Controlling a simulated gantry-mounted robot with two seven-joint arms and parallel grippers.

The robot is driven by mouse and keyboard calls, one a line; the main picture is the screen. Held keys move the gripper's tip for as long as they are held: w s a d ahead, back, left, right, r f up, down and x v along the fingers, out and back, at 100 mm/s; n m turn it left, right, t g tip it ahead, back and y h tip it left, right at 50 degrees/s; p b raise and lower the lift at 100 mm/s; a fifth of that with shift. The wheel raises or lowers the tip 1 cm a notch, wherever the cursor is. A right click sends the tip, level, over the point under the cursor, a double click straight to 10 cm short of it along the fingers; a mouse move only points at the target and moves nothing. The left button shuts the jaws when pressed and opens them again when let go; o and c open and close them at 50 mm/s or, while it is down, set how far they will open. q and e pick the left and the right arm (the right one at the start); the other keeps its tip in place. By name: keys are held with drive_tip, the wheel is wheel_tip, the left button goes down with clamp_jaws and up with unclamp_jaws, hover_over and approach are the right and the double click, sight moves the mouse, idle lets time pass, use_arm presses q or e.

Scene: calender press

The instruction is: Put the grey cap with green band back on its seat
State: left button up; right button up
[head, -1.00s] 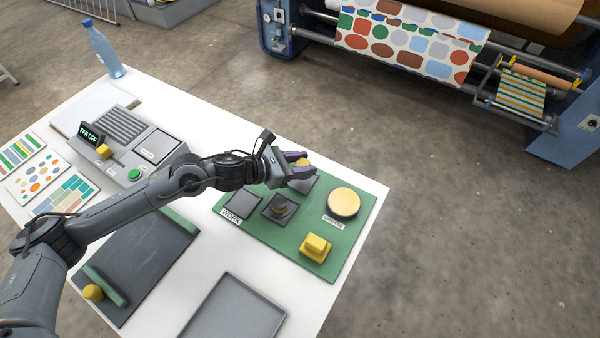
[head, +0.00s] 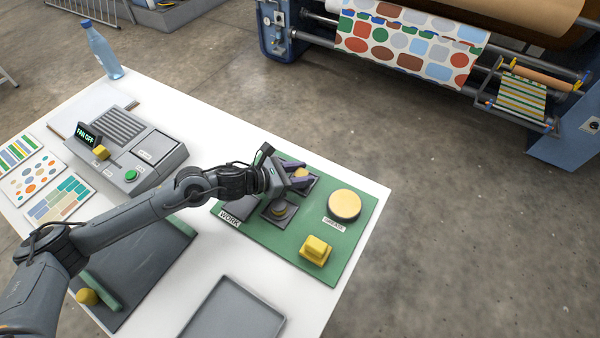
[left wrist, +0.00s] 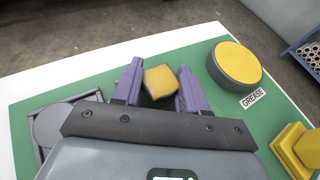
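My left gripper (head: 300,177) is over the far part of the green board (head: 352,238). In the left wrist view, its purple fingers (left wrist: 158,90) flank a yellow block (left wrist: 160,81), which also shows in the head view (head: 301,172). The block moves with the fingers, so they appear shut on it; what is under it is mostly hidden. I cannot make out a green band on any grey cap. A dark square pad (head: 268,215) with a round stub (head: 281,209) lies left of the gripper. In the left wrist view, a grey disc (left wrist: 50,122) lies in a grey tray. My right gripper is not in view.
A round yellow-topped grease tin (head: 343,204) and a yellow block-shaped piece (head: 315,249) stand on the board. An empty grey tray (head: 235,312) lies in front. A fan control panel (head: 160,150) and a bottle (head: 103,50) are farther left.

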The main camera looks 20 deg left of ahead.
use_arm(q)
drive_tip(key=o, duration=0.5)
drive_tip(key=shift+r+p, duration=0.25)
drive_tip(key=shift+p, duration=0.15)
drive_tip(key=shift+s+a, duration=0.2)
drive_tip(key=shift+a, duration=0.05)
drive_tip(key=p+v, duration=0.1)
drive_tip(key=v, duration=1)
drive_tip(key=shift+s+r+p, duration=0.1)
drive_tip(key=shift+r+p, duration=0.05)
drive_tip(key=shift+p, duration=0.2)
